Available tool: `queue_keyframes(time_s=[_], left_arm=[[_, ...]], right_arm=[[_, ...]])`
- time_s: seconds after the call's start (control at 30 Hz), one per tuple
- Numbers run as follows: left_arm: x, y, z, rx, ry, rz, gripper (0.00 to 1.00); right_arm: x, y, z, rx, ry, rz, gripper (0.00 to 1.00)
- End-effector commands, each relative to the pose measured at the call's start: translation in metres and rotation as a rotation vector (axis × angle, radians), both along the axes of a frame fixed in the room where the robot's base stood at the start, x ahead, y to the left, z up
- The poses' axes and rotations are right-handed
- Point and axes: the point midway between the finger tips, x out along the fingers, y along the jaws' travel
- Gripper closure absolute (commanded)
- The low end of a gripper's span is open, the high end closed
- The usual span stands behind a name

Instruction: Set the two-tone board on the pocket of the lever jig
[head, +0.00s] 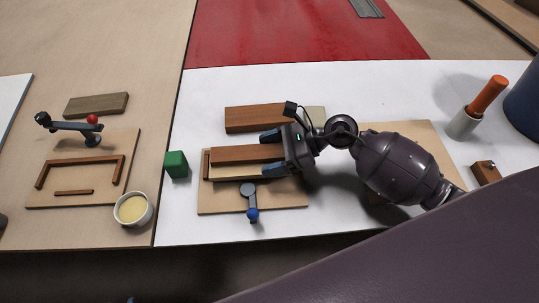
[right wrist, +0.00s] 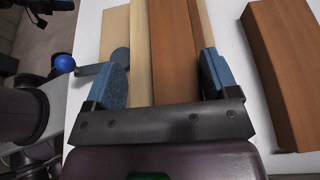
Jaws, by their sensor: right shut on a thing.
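The two-tone board (head: 235,153), brown along one side and pale along the other, lies over the lever jig (head: 285,200) with the blue-knobbed lever (head: 251,200). My right gripper (head: 268,153) is shut across its width; both fingers show beside it in the right wrist view (right wrist: 165,80). The board's left end is close to the jig's low wooden rim (head: 206,165). I cannot tell whether it rests flat in the pocket, which it mostly hides. The lever's grey pad is beside the pale side. A blue tip of my left gripper (head: 131,300) barely shows at the bottom edge.
A brown board (head: 255,119) lies just behind the jig. A green block (head: 176,164) stands to its left. Farther left are a red-knobbed lever jig (head: 75,195) and a cup (head: 133,209). A grey cup with an orange handle (head: 485,98) stands at right.

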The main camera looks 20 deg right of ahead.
Motion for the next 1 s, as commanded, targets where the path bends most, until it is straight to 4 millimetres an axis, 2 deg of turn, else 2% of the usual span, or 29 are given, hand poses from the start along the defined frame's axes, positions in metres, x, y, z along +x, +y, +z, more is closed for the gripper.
queue_keyframes(time_s=[0.03, 0.1, 0.5, 0.53, 0.63, 0.67, 1.0], left_arm=[[-0.0013, 0.0001, -0.0046, 0.000, 0.007, 0.000, 0.57], [-0.0003, 0.0001, -0.0049, 0.001, 0.006, -0.001, 0.57], [0.0057, -0.0007, -0.0003, -0.001, -0.010, -0.002, 0.57], [0.0058, -0.0007, -0.0001, -0.001, -0.010, -0.002, 0.57], [0.0060, -0.0007, 0.0004, -0.001, -0.011, -0.002, 0.57], [0.0060, -0.0008, 0.0004, -0.001, -0.011, -0.002, 0.57], [0.0033, -0.0007, -0.0003, -0.003, -0.005, 0.004, 0.57]], right_arm=[[-0.0005, 0.0002, -0.0104, 0.002, 0.006, -0.001, 0.50], [-0.0003, 0.0003, -0.0149, 0.002, 0.004, -0.001, 0.50], [-0.0001, 0.0000, -0.0180, 0.001, 0.000, 0.000, 0.50], [-0.0002, 0.0000, -0.0185, 0.000, 0.001, 0.000, 0.18], [-0.0001, 0.0000, -0.0174, 0.000, 0.000, 0.000, 0.03], [-0.0001, 0.0000, -0.0173, 0.000, 0.000, 0.000, 0.00], [-0.0006, -0.0030, -0.0121, -0.001, -0.001, -0.001, 0.00]])
